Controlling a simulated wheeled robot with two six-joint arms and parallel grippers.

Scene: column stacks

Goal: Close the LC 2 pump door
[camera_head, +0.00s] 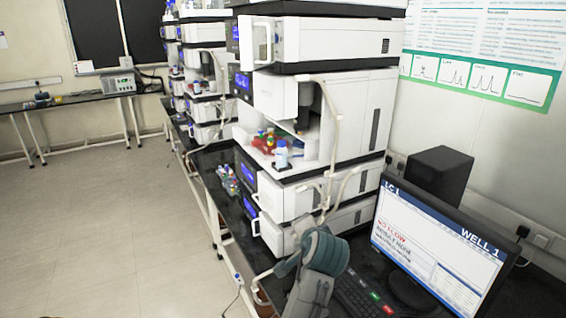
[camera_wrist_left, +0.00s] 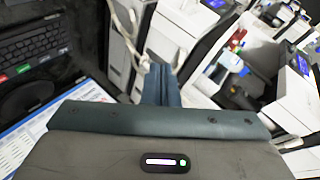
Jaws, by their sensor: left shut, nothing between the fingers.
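A near stack of white LC modules (camera_head: 350,110) stands on the bench, with blue-lit displays and white handles on the fronts. The lower modules (camera_head: 292,200) sit under an open compartment that holds bottles. I cannot read which unit is LC 2, nor tell for sure which panel is its pump door or how far it stands open. My left gripper (camera_head: 284,267) is in front of the near stack's base, beside the keyboard. In the left wrist view its fingers (camera_wrist_left: 160,85) are together and empty, with a white panel (camera_wrist_left: 172,38) just beyond them. My right gripper is not in view.
A monitor (camera_head: 435,245) reading LC 1 and a keyboard (camera_head: 362,296) stand at the right. Colored bottles (camera_head: 270,140) sit in the compartment, with small vials (camera_head: 228,180) on the bench. Loose tubes (camera_head: 335,185) hang by the stack. The floor at left is clear.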

